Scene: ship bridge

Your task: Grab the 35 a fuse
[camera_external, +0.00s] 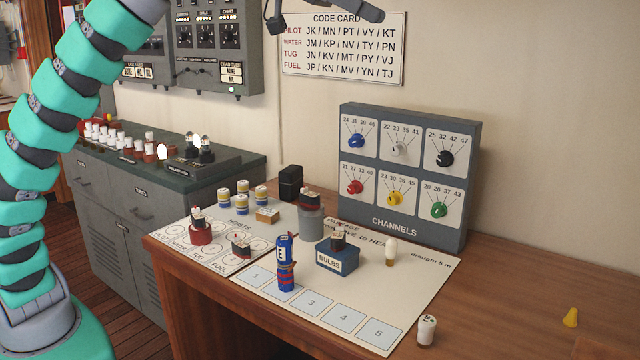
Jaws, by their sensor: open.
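A white cylinder (427,330) with dark marks on its top stands upright at the front right of the desk, off the white sheet. It looks like a fuse, but I cannot read its rating. Several white cylinders (105,133) stand on the side cabinet at left, some with red bases; their marks are too small to read. My gripper (322,14) is at the top edge, partly cut off, open and empty, well above the desk and apart from everything on it. My teal arm leaves the frame at the top.
Blue and red stacked cylinders (286,265), a blue BULBS box (337,259), a white bulb (390,251) and a grey cylinder (311,224) stand on the desk. The CHANNELS panel (408,175) stands behind. The desk's right side is mostly clear.

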